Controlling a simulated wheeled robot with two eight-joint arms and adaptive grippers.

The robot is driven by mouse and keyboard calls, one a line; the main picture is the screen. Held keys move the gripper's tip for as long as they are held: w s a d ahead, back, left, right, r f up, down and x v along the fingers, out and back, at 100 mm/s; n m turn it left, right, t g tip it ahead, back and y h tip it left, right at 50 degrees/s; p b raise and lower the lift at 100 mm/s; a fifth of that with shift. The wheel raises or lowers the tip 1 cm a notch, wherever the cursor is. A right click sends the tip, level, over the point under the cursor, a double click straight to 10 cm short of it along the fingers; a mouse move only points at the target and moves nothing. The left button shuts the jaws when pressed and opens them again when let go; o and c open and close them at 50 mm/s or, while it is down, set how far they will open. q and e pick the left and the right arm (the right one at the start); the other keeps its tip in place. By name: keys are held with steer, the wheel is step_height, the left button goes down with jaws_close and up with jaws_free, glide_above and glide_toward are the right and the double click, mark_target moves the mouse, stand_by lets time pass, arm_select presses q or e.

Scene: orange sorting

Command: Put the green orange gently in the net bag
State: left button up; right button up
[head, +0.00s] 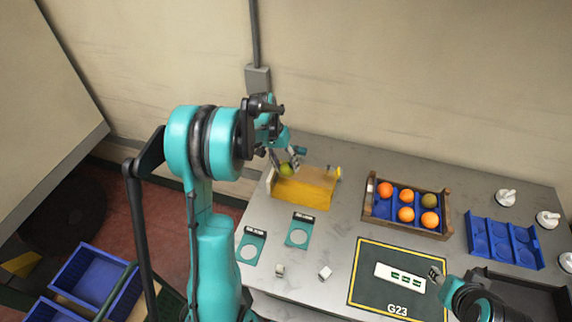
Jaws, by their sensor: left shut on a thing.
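The green orange (286,170) is between the fingers of my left gripper (287,163), which is shut on it. It is at the upper left end of the yellow net bag (303,190), which stands near the back left of the table. I cannot tell whether the orange is touching the bag or just above its opening. My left arm's joints hide part of the gripper. My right gripper (437,275) is low at the right, over the edge of the dark G23 mat; its finger opening is too small to make out.
A wooden crate (447,213) with blue compartments holds several orange fruits and one olive-brown fruit. A blue tray (502,242) stands to its right, with white knobbed items beyond. Teal cards (299,231) and small white blocks lie in front of the bag. The dark mat (372,257) bears a white plate.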

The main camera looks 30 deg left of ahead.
arm_select(q)
steer(key=shift+f, duration=0.2)
stand_by(0.3)
steer(key=shift+f+b, duration=2.1)
steer(key=shift+f, duration=0.2)
steer(key=o, duration=1.3)
steer(key=shift+c, duration=0.2)
steer(key=shift+r, duration=0.1)
steer(key=shift+r+p, duration=2.6)
steer(key=shift+r, duration=1.4)
